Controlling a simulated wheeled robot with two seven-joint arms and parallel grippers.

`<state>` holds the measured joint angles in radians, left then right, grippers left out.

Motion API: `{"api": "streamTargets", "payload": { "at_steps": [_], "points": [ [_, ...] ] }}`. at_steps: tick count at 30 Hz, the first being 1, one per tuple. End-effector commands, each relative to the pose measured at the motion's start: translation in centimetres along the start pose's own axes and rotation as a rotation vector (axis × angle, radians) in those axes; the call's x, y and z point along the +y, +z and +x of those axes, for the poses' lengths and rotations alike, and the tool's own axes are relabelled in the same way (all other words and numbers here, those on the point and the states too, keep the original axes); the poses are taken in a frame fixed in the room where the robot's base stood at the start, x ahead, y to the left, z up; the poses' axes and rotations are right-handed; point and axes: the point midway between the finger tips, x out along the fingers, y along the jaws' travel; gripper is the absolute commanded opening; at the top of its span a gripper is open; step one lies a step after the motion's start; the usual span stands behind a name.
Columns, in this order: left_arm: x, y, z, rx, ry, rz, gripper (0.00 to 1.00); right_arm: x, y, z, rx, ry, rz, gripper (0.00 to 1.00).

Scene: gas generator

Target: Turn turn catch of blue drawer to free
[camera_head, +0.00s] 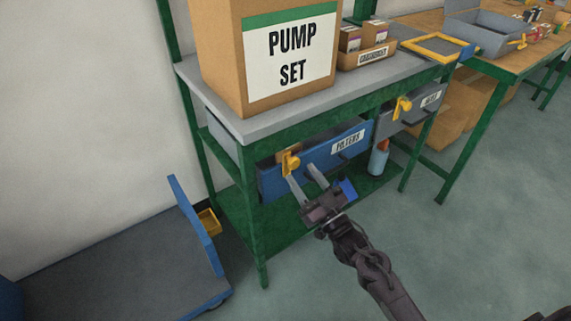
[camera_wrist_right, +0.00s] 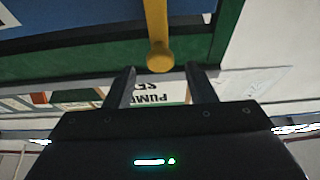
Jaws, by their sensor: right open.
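The blue drawer labelled FILTERS (camera_head: 318,165) is under the grey top of the green bench. Its yellow turn catch (camera_head: 290,162) sits on a brown block near the drawer's upper left corner. My right gripper (camera_head: 301,176) is open in front of the drawer, with its fingers reaching up toward the catch. In the right wrist view the yellow catch (camera_wrist_right: 158,45) hangs just past the open fingertips (camera_wrist_right: 162,76), about centred between them. Nothing is held. Whether a finger touches the catch I cannot tell. My left gripper is not in view.
A PUMP SET box (camera_head: 275,50) stands on the bench top (camera_head: 250,126). A grey drawer (camera_head: 412,110) with its own yellow catch (camera_head: 401,108) is to the right. A blue bottle (camera_head: 378,162) stands on the green lower shelf. A blue-edged cart (camera_head: 120,255) is at left.

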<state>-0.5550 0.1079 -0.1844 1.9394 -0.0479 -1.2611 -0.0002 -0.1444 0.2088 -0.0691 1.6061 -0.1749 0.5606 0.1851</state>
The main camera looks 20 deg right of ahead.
Motion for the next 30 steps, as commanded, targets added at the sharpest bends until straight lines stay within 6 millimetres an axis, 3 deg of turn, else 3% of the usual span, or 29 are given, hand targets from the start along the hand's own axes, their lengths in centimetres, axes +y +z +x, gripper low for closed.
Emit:
{"api": "streamTargets", "payload": {
  "at_steps": [3,9,20,30],
  "points": [
    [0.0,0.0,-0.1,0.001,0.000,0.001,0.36,-0.1,0.0,2.1,0.002,-0.001,0.001,0.50],
    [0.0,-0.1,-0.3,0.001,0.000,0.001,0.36,0.0,0.1,4.3,-0.001,0.000,0.000,0.50],
    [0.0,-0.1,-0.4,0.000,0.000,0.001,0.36,-0.1,0.1,4.8,-0.003,0.000,0.001,0.49],
    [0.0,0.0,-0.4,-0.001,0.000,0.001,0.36,0.0,0.1,4.8,-0.003,0.000,0.000,0.04]
  ]
}}
